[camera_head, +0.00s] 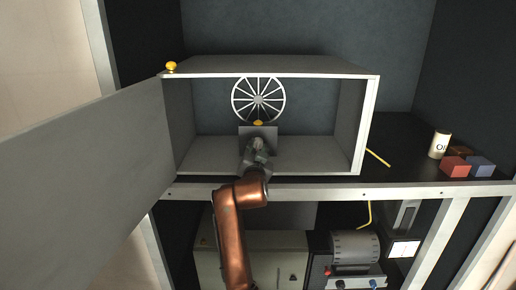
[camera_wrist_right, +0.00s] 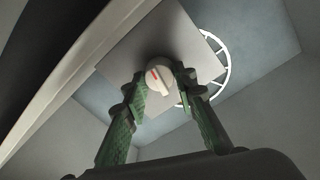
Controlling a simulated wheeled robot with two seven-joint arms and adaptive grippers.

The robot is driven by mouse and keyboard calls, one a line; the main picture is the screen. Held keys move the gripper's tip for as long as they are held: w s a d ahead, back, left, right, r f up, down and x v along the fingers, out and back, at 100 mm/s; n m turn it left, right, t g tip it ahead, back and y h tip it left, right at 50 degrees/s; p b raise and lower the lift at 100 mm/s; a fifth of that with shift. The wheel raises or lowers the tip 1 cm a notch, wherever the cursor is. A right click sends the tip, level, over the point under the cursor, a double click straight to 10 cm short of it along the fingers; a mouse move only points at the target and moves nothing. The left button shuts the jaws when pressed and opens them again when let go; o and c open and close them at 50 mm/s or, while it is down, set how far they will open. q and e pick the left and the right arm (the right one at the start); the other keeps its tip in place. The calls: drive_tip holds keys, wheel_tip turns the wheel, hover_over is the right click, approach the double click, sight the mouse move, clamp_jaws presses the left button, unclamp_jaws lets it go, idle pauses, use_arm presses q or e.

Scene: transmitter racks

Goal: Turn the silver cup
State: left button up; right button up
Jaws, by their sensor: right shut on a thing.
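A round silver-white piece (camera_wrist_right: 159,75) with a raised bar and a red mark sits on a grey plate (camera_wrist_right: 185,35) in the right wrist view. It looks like a knob; I see no other silver cup. My right gripper (camera_wrist_right: 158,80) has its green fingers on either side of this piece and is shut on it. In the head view my right gripper (camera_head: 257,148) reaches into the open grey cabinet (camera_head: 372,110), in front of the plate (camera_head: 265,133), and hides the piece. My left gripper is not in view.
A white spoked wheel (camera_head: 258,99) is behind the plate. The cabinet door (camera_head: 85,185) stands open at left. A cream can (camera_head: 439,144), a red block (camera_head: 455,167) and a blue block (camera_head: 481,167) are on the dark shelf at right. The cabinet floor is mostly clear.

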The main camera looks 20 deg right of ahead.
drive_tip(key=shift+f, duration=0.25)
drive_tip(key=o, duration=0.9)
drive_tip(key=shift+o, duration=1.3)
drive_tip(key=shift+r, duration=0.2)
drive_tip(key=v, duration=0.6)
drive_tip(key=shift+s+a, duration=0.15)
drive_tip(key=shift+s, duration=0.15)
drive_tip(key=shift+s+a, duration=0.1)
drive_tip(key=shift+s, duration=0.3)
